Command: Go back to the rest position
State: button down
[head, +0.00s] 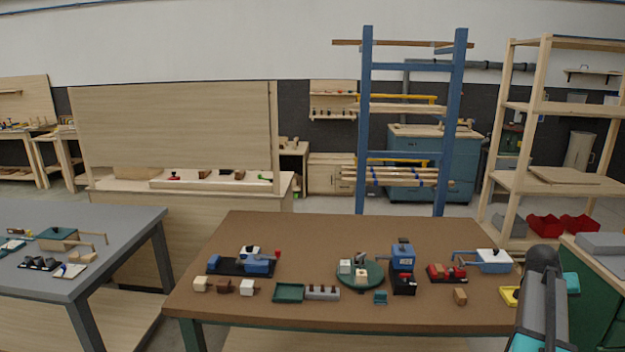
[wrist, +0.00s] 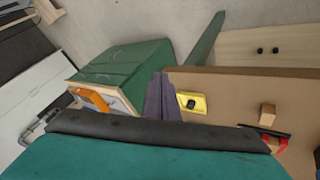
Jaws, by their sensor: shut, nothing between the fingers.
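My gripper (wrist: 162,97) shows in the wrist view as two dark fingers held together, with nothing between them. It hangs in the air near the edge of the brown table (wrist: 230,87), close to a yellow tray (wrist: 192,102) with a dark knob-like piece in it. In the head view my arm rises at the lower right, in front of the brown table's right end. The fingers cannot be made out there.
The brown table holds a green round plate (head: 372,275), a blue machine (head: 402,262), a green tray (head: 289,293) and several small blocks. A grey table (head: 110,222) stands left. A green cabinet (head: 592,285) stands close on the right.

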jog(key=w+a+f+n+y, duration=0.1)
jog(key=w+a+f, duration=0.2)
jog(key=a+f, duration=0.4)
jog(key=w+a+f+n+y, duration=0.1)
jog(key=w+a+f+n, duration=0.1)
jog(key=w+a+f, duration=0.35)
jog(key=s+a+f+n+g+y, duration=0.1)
jog(key=s+a+f, duration=0.2)
jog(key=a+f, duration=0.55)
jog(key=s+a+f+n+g, duration=0.1)
jog(key=s+a+f, duration=0.3)
jog(key=a+f, duration=0.5)
jog(key=s+a+f+n+g+y, duration=0.1)
jog(key=s+a+f, duration=0.2)
jog(key=a+f, duration=0.6)
jog(key=s+a+f+g+y, duration=0.1)
jog(key=s+a+f, duration=0.2)
jog(key=s+a, duration=0.3)
jog(key=s+a+f+g+y, duration=0.1)
jog(key=s+a, duration=0.5)
jog(key=s, duration=0.6)
jog(key=s+a+f+n+g+y, duration=0.1)
jog(key=s+a+f+g, duration=0.1)
jog(key=s+a+f, duration=0.3)
jog(key=shift+s+a, duration=0.95)
jog(key=shift+s, duration=1.2)
